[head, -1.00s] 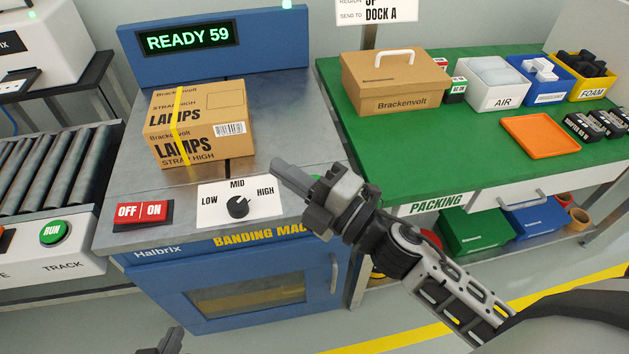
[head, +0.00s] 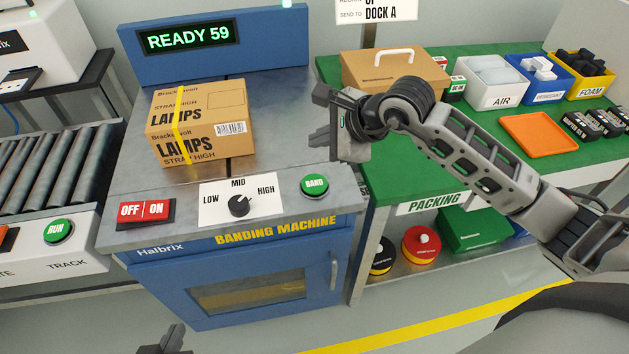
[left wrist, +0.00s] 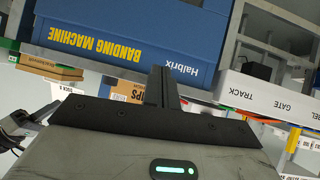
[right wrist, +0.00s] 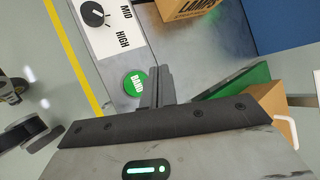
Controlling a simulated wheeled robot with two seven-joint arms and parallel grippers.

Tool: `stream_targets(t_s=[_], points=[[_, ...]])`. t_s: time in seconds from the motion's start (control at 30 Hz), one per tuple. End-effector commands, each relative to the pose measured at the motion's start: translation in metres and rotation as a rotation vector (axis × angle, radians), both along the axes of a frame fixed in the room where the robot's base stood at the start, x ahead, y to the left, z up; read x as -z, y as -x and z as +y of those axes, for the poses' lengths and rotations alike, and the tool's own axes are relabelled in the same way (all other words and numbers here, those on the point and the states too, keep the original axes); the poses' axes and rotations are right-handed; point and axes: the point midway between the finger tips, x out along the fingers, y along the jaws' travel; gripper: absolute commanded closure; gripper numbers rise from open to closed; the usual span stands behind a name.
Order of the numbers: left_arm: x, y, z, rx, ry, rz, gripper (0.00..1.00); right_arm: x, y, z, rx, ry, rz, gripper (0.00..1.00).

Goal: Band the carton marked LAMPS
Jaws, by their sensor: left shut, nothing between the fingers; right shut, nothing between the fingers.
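The LAMPS carton (head: 205,135) stands on the banding machine's metal top (head: 280,130), with a yellow band over its top and front. It is printed "STRAP HIGH". The machine's display (head: 187,37) reads READY 59. The dial (head: 239,206) appears turned toward HIGH. The green BAND button (head: 314,186) is uncovered; it also shows in the right wrist view (right wrist: 134,83). My right gripper (head: 322,138) is shut and empty, above the machine's right edge, apart from carton and button. My left gripper (head: 165,342) is shut and empty, low in front of the machine.
A red OFF/ON switch (head: 146,212) is at the machine's front left. The roller track (head: 45,170) with a RUN button is on the left. The green packing table (head: 470,150) on the right holds a brown Brackenvolt box (head: 400,68), bins and an orange tray (head: 540,134).

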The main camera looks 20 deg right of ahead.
Motion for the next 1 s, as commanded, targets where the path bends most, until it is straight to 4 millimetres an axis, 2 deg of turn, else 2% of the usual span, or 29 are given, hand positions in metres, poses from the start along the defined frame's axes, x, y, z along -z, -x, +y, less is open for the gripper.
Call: stream_targets(t_s=[0.23, 0.37, 0.57, 0.8, 1.0], points=[[0.001, 0.000, 0.000, 0.000, 0.000, 0.000, 1.00, 0.001, 0.000, 0.001, 0.000, -0.004, 0.002, 1.00], [0.006, 0.000, 0.000, 0.000, 0.003, 0.001, 1.00, 0.009, 0.001, 0.001, 0.000, -0.005, 0.003, 1.00], [0.016, -0.002, -0.002, -0.002, 0.022, -0.007, 1.00, 0.036, 0.001, 0.001, 0.001, -0.007, 0.005, 1.00], [0.018, -0.006, -0.005, -0.009, 0.061, -0.031, 1.00, 0.070, 0.001, 0.001, 0.000, -0.006, 0.003, 1.00], [0.025, -0.002, -0.007, -0.013, 0.078, -0.034, 1.00, 0.086, 0.000, 0.001, 0.000, -0.006, 0.002, 1.00]])
